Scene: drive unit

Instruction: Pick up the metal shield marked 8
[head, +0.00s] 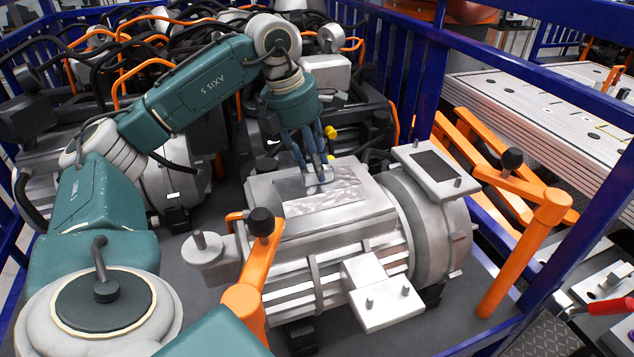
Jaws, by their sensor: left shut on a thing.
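The drive unit (335,250) is a silver ribbed motor housing in the middle of the head view. On its flat top lies a brushed metal plate, the metal shield (345,193); I cannot read a number 8 on it. My left gripper (318,182) comes down onto the shield from above, and its blue-grey fingers are shut on a small raised part near the shield's middle. The fingers hide part of the shield. The shield looks flat on the housing; I cannot tell whether there is a gap under it. My right gripper is not in view.
Orange clamp arms with black knobs stand at the front left (259,255) and right (520,180) of the drive unit. A blue railing (470,50) surrounds the area. Dark machinery with orange and black cables (130,70) fills the back. A slatted metal table (540,110) stands outside at right.

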